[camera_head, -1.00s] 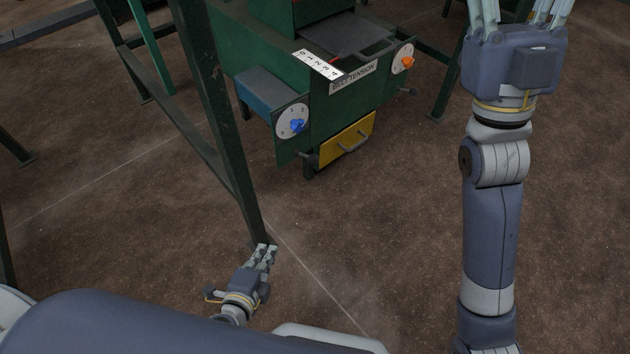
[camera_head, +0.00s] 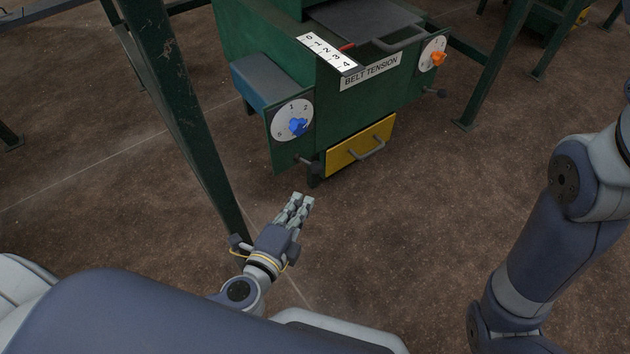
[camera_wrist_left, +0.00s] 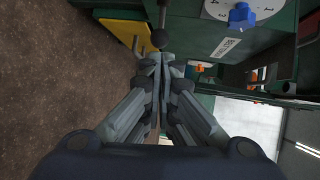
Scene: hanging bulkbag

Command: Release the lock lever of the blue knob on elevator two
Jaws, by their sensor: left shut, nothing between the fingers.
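The blue knob (camera_head: 298,126) sits on a white numbered dial on the left side panel of a green machine. It also shows at the top of the left wrist view (camera_wrist_left: 241,15). Below the dial a short lever with a dark ball end (camera_head: 304,160) sticks out. In the left wrist view a dark ball on a rod (camera_wrist_left: 160,39) stands just beyond my fingertips. My left gripper (camera_head: 301,200) is shut and empty, below and in front of the panel, apart from the knob. My right gripper is out of view; only its arm shows at the right.
A green post (camera_head: 182,110) stands close to the left of my left gripper. The machine has a yellow drawer (camera_head: 358,146) with a handle, a "BELT TENSION" label (camera_head: 371,72) and an orange knob (camera_head: 438,58). Brown floor is clear in front.

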